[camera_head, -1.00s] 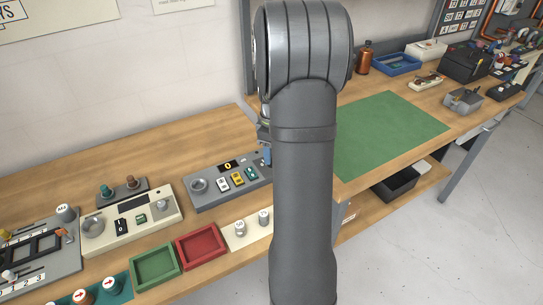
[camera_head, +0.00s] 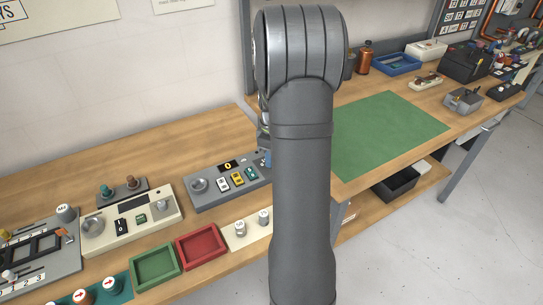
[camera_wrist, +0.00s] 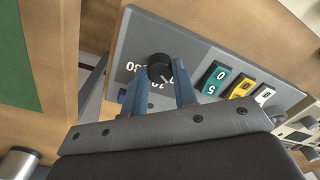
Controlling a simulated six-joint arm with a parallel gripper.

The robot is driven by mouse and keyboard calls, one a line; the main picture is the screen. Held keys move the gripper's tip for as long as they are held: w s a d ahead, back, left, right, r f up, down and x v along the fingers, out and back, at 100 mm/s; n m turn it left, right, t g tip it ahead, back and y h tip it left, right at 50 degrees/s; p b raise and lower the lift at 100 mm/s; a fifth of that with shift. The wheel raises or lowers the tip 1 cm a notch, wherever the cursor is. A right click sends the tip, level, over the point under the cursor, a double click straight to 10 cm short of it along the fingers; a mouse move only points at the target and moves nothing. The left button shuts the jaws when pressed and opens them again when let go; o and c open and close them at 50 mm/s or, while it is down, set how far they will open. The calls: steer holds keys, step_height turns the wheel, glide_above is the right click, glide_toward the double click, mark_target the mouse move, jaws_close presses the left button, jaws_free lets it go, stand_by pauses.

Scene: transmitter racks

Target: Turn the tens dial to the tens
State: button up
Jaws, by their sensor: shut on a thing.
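A grey panel (camera_head: 212,198) lies on the wooden bench. In the wrist view the same panel (camera_wrist: 190,45) carries a round black dial (camera_wrist: 159,66) with a white pointer line, directed toward the lower right of the picture. White numbers, partly hidden, stand around the dial; a 30 is legible. My gripper (camera_wrist: 161,74) has its blue fingers on either side of the dial and is shut on it. In the head view my arm hides the dial and most of the gripper.
The panel also has teal, yellow and white switches (camera_wrist: 240,86). A green tray (camera_head: 135,266), a red tray (camera_head: 181,252) and a cream control box (camera_head: 167,229) stand nearby. A green mat (camera_head: 390,130) lies clear to the right.

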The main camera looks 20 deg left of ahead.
steer(key=shift+m, duration=0.4)
steer(key=m, duration=0.3)
steer(key=shift+m, duration=0.3)
steer(key=shift+d+m, duration=0.1)
steer(key=shift+m, duration=1.6)
steer(key=o, duration=1)
steer(key=shift+r, duration=0.1)
step_height(320, 180, up, 17)
steer(key=shift+w+d+r, duration=0.15)
steer(key=shift+w+d, duration=0.1)
